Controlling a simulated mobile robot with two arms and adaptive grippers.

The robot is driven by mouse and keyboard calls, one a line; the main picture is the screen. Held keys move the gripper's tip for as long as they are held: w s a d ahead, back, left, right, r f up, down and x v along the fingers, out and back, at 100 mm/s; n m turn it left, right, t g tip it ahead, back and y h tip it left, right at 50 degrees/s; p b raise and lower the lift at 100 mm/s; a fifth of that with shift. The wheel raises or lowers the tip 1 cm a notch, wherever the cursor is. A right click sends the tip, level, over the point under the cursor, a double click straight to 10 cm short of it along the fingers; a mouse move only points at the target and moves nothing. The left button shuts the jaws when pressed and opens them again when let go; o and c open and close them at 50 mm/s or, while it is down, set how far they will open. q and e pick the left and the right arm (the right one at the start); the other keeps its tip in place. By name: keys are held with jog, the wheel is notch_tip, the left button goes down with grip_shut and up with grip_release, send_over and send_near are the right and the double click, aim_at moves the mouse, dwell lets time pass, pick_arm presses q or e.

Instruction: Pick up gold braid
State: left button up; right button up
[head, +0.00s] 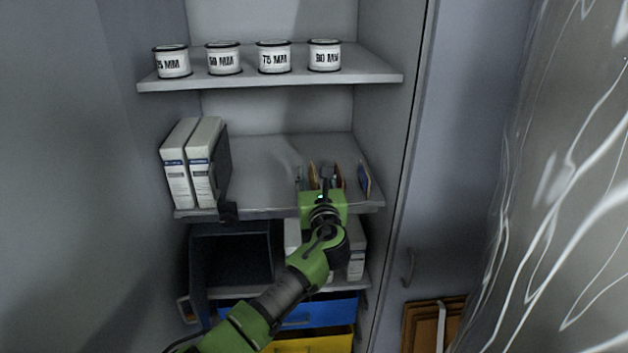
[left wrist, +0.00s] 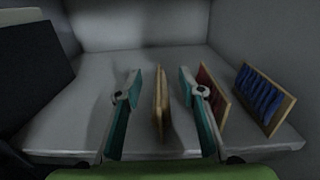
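My left gripper (head: 313,180) is over the middle shelf, its two teal fingers open and upright in the left wrist view (left wrist: 160,115). A thin tan card (left wrist: 162,100) stands nearly edge-on between the fingers with a gap on both sides. It is probably the gold braid, but its face barely shows. Right of the right finger stands a card with red braid (left wrist: 214,92), partly hidden by that finger. Further right stands a card with blue braid (left wrist: 262,97), also in the head view (head: 364,178). My right gripper is not in view.
White box files (head: 178,172) stand at the left of the shelf (head: 262,165). Several labelled white pots (head: 274,57) stand on the shelf above. Below are a dark bin (head: 232,258), more white files and a blue drawer (head: 320,310). The shelf between files and cards is clear.

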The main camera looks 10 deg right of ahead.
pick_arm(q)
jog(key=shift+w, duration=0.3)
grip_shut()
jog(key=shift+r, duration=0.15)
